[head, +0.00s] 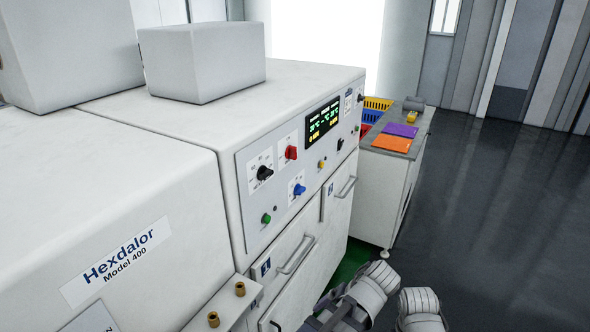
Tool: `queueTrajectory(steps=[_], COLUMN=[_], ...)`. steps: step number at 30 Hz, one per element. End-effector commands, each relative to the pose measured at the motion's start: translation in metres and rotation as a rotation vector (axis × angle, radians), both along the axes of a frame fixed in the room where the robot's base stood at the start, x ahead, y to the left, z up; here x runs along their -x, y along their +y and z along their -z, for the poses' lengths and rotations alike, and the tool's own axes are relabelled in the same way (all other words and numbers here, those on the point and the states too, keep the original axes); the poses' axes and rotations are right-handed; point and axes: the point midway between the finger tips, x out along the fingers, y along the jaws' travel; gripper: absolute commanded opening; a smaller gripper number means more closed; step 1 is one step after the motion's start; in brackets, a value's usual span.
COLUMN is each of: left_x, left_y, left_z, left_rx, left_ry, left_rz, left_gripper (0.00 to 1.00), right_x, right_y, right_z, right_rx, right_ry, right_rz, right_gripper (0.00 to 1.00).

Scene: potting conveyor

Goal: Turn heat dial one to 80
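The control panel (304,165) is on the front of a white machine. It carries a black dial (264,173) at the left, a red dial (291,152) up and to its right, and a blue dial (299,190) below the red one. The scale marks and labels are too small to read, so I cannot tell which dial is heat dial one or where it points. A dark display (322,120) with green and yellow digits is above right. White links of my arms show at the bottom, away from the panel. Neither gripper's fingers show.
A green button (266,218) and a yellow button (321,164) are also on the panel. Handles (297,254) stick out below it. Brass fittings (214,319) stand at the lower left. A side table (378,166) with coloured bins stands beyond. Dark floor (500,220) at right is clear.

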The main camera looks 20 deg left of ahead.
Motion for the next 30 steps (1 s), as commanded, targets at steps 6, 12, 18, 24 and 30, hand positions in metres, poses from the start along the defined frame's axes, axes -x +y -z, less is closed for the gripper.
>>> queueTrajectory(steps=[6, 12, 18, 24, 30], left_x=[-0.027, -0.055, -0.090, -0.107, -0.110], left_y=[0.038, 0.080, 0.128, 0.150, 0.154], left_z=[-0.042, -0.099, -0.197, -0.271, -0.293], left_rx=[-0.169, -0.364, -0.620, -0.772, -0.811], left_ry=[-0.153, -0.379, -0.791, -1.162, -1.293], left_rz=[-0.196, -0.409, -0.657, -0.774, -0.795], left_gripper=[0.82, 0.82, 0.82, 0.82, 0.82], right_x=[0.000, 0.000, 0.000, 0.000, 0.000], right_y=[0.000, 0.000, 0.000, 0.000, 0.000], right_z=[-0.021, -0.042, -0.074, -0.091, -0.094], right_rx=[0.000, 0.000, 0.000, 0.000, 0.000], right_ry=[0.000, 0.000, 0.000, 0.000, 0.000], right_rz=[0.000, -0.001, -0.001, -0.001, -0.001], right_gripper=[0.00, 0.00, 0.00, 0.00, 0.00])
